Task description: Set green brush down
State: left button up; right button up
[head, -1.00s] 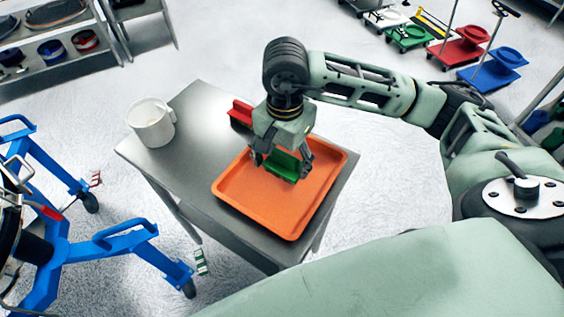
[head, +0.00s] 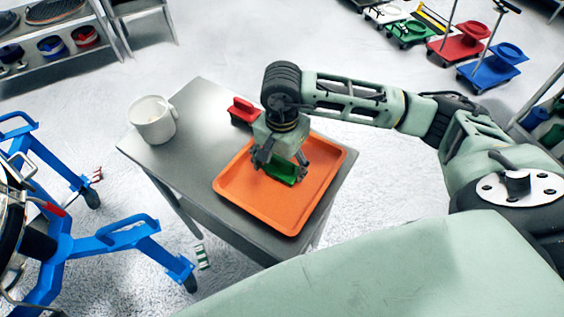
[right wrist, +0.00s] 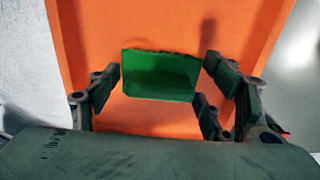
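The green brush (head: 281,172) is between the fingers of my right gripper (head: 281,165), low over the middle of the orange tray (head: 250,208). In the right wrist view the brush (right wrist: 160,76) spans the space between the fingertips of my right gripper (right wrist: 160,85), which are closed to about its width. Only a thin dark shadow edges the brush, so it is on the tray or very close above it; I cannot tell which. The tray lies flat on the grey table (head: 190,110). My left gripper is not in view.
A red brush-like object (head: 243,110) lies on the table behind the tray. A white mug (head: 152,121) stands at the table's left corner. A blue wheeled frame (head: 110,245) is on the floor at left. The tray around the brush is clear.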

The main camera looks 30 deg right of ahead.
aim_at(282, 160)
jog(key=o, duration=0.3)
jog(key=shift+r, duration=0.1)
jog(key=shift+r+p, duration=0.2)
jog(key=shift+p, duration=0.2)
notch_tip(282, 160, up, 10)
jog(key=b, duration=0.3)
jog(key=shift+w+r, duration=0.1)
jog(key=shift+r, duration=0.8)
